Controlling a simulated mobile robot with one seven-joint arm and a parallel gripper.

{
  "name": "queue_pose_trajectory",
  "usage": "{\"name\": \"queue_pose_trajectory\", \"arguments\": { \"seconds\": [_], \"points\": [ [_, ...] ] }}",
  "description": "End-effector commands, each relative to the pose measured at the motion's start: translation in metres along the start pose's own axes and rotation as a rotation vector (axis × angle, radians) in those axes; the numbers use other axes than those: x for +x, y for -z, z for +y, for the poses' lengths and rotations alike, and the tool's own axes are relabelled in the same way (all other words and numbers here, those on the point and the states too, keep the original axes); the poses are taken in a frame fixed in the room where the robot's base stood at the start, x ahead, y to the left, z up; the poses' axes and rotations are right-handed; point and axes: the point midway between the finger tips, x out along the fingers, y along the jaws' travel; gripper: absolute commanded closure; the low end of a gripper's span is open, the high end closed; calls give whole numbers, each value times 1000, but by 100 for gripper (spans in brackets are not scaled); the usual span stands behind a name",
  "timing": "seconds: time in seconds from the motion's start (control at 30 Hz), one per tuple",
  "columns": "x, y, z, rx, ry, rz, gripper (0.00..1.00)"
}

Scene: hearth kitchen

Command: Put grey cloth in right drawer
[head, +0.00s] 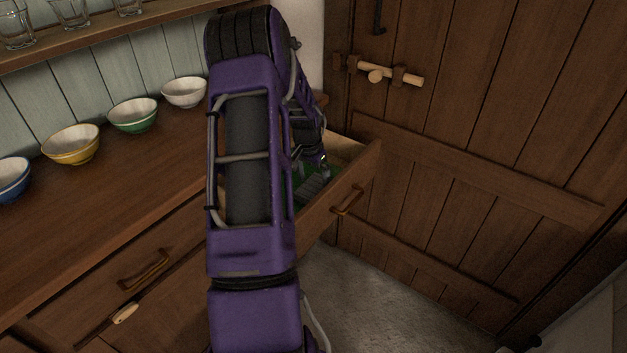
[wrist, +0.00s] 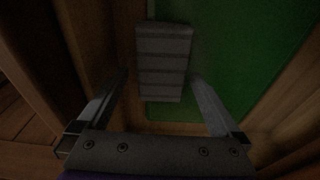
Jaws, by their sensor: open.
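The right drawer (head: 357,180) is pulled open, and its inside has a green bottom that also shows in the wrist view (wrist: 235,60). The grey cloth (head: 313,188), a folded striped rectangle, lies inside the drawer on the green. In the wrist view the grey cloth (wrist: 163,62) is between and beyond my fingers, nearer the drawer's left wall. My gripper (wrist: 158,80) is open, a finger on each side of the cloth's near end, with no grip on it. In the head view my arm hides much of the drawer.
Bowls in blue (head: 12,178), yellow (head: 72,145), green (head: 133,115) and white (head: 184,92) stand along the counter (head: 110,195). A closed left drawer (head: 110,275) is below. A plank door (head: 470,150) stands close to the open drawer's right.

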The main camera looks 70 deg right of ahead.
Motion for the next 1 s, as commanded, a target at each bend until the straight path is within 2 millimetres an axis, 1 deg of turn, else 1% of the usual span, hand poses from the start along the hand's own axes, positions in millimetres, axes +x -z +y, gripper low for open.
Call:
{"name": "queue_pose_trajectory", "arguments": {
  "seconds": [0.03, 0.13, 0.3, 0.4, 0.5, 0.6, 0.7, 1.0],
  "points": [
    [-11, 2, 0, 1, 1, 1, 0],
    [-27, 2, -1, -1, 3, 4, 0],
    [-67, 2, -1, -1, 3, 3, 0],
    [-88, 2, -1, -1, 3, 3, 0],
    [-106, 1, -1, -1, 2, 2, 0],
    [-117, 1, -1, -1, 2, 1, 0],
    [-124, 1, 0, 0, 1, 1, 0],
    [-127, 1, 0, 0, 0, 0, 0]
  ]
}}
